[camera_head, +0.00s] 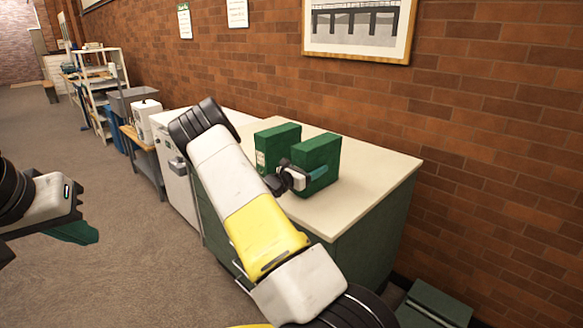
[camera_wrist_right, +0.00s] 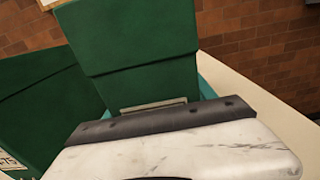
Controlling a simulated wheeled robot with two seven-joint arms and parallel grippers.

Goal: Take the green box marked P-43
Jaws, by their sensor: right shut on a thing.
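Two green boxes stand upright on the cream top of the cabinet (camera_head: 375,185). My right gripper (camera_head: 312,178) is shut on the right green box (camera_head: 318,150), which also shows in the right wrist view (camera_wrist_right: 130,40). A metal label holder (camera_wrist_right: 153,106) shows on this box, mostly hidden by the gripper, so I cannot read its marking. The left green box (camera_head: 275,143) stands beside it, and its label in the right wrist view (camera_wrist_right: 10,160) is cut off and seems to end in 15. My left gripper (camera_head: 75,232) hangs over the floor at the far left, its jaw opening unclear.
A brick wall (camera_head: 480,130) with a framed picture (camera_head: 358,28) runs behind the cabinet. A dark green box-like object (camera_head: 438,303) is on the floor at the lower right. Benches and shelves (camera_head: 95,85) line the wall further left. The carpet on the left is clear.

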